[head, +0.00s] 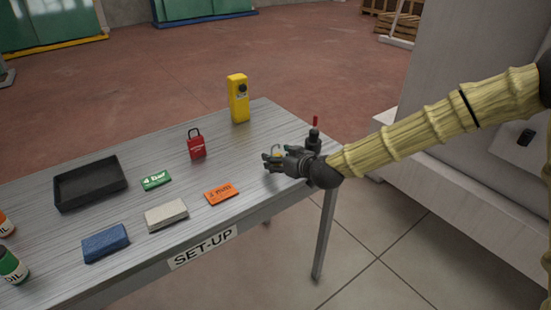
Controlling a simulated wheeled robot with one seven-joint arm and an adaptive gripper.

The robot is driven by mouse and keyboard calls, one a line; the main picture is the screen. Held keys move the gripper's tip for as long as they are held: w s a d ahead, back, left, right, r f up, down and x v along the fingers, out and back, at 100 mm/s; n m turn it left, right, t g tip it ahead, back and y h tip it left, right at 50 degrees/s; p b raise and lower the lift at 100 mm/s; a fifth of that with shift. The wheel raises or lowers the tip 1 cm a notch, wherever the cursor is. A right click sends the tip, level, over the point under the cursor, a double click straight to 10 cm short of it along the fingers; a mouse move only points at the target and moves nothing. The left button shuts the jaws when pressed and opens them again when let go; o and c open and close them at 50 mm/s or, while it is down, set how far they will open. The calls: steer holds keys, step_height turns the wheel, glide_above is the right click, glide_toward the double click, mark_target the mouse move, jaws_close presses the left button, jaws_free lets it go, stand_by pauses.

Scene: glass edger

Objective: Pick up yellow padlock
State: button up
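The yellow padlock (277,154) is at the right end of the grey table, mostly hidden by my gripper. Only a small yellow part and its thin metal shackle show above the fingers. My dark gripper (268,162) reaches in from the right, low over the table top, with its fingers pointing left. The fingers are at the padlock, but I cannot tell whether they touch it or are closed on it.
The table (240,188) also holds a red padlock (197,145), a yellow device (238,98), an orange box (221,194), a green box (156,181), a black tray (91,185) and a dark red-tipped item (314,136) by my wrist. A grey machine (455,90) stands right.

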steer(key=shift+x, duration=1.05)
steer(key=c, duration=1.2)
steer(key=shift+c, duration=0.3)
steer(key=shift+r, duration=0.15)
